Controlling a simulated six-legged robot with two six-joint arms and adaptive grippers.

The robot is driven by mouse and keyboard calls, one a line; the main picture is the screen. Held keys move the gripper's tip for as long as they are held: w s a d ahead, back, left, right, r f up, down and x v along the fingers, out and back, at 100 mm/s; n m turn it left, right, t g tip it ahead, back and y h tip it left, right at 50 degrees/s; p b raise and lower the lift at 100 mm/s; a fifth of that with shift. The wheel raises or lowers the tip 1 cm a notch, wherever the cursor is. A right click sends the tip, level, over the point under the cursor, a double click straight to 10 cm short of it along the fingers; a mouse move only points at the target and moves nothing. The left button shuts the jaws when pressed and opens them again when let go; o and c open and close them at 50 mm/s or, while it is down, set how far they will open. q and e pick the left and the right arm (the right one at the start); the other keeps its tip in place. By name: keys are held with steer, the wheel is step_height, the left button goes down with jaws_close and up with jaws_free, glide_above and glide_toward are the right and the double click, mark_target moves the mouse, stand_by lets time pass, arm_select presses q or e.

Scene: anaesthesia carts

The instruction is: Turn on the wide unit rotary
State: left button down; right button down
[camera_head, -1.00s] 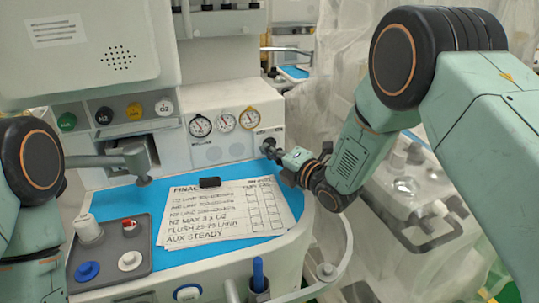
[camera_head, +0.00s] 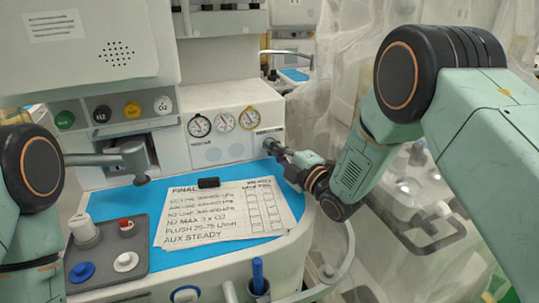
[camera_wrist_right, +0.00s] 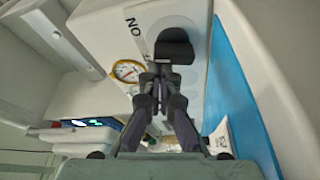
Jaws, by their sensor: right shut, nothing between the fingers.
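The rotary is a dark knob (camera_wrist_right: 174,46) on a pale round base on the white panel, beside a label with the letters "NO" as seen in the right wrist view. My right gripper (camera_wrist_right: 160,70) is shut and empty, with its fingertips right at the near edge of the knob. I cannot tell whether they touch it.
Round gauges (camera_head: 225,122) sit left of the knob. A paper checklist (camera_head: 225,211) lies on the blue worktop (camera_head: 187,262) below. A grey tray (camera_head: 108,262) with knobs is at the lower left. A curved rail (camera_head: 347,248) and a plastic-draped cart (camera_head: 425,205) stand at the right.

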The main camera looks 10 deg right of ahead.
steer(key=shift+d, duration=0.1)
stand_by(0.6)
steer(key=shift+s+d, duration=0.15)
steer(key=shift+s, duration=0.05)
steer(key=v, duration=1.1)
steer(key=shift+s, duration=0.25)
